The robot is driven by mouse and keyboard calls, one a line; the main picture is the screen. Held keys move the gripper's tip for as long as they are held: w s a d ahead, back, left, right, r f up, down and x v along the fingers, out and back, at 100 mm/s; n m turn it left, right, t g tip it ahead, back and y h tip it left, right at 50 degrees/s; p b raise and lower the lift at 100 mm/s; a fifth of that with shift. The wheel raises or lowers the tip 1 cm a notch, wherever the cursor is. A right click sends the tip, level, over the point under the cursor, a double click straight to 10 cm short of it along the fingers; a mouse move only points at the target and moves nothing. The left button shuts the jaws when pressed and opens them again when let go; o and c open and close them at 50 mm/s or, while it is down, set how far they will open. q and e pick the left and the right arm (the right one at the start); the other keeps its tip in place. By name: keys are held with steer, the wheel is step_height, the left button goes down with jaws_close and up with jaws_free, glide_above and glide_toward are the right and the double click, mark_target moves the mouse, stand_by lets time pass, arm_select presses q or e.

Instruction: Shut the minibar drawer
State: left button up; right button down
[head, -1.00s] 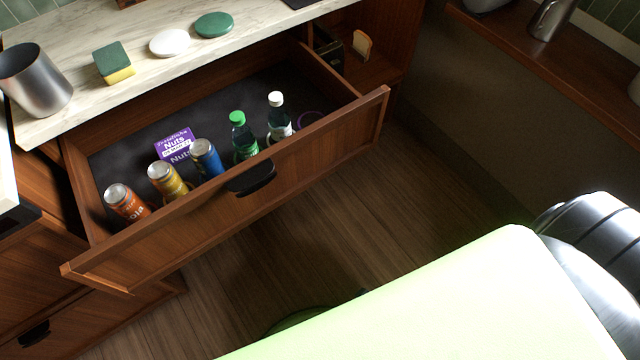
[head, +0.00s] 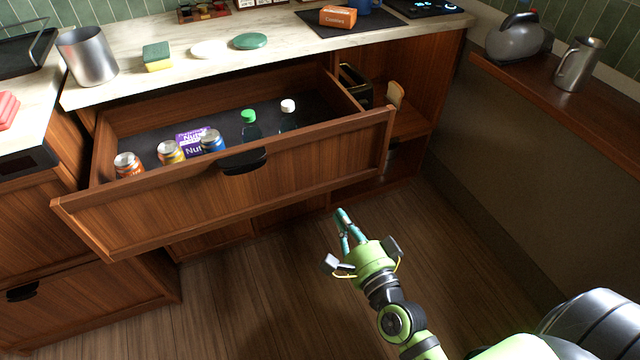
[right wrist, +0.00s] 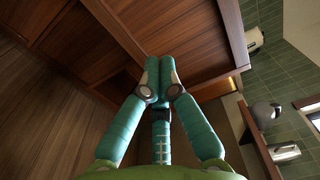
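The minibar drawer (head: 215,205) is pulled well out under the marble counter in the head view, with a black handle (head: 243,161) on its wooden front. It holds several cans, a purple nuts box (head: 193,142) and two bottles. My right gripper (head: 343,222) is in front of the drawer, below and right of the handle, apart from it. In the right wrist view its teal fingers (right wrist: 158,90) come together at the tips with nothing between them, and wooden panels show beyond. My left gripper is not in view.
The counter (head: 290,40) carries a metal cup (head: 88,57), a sponge (head: 157,56) and two discs. Right of the drawer is an open shelf with a toaster (head: 356,86). A side ledge holds a kettle (head: 517,38) and a metal pitcher (head: 578,64). The floor before the drawer is clear.

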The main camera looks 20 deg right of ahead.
mark_target(315, 172)
steer(key=w, duration=1.1)
steer(key=shift+a, duration=0.15)
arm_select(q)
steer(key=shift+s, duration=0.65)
arm_select(e)
steer(key=shift+w, duration=0.45)
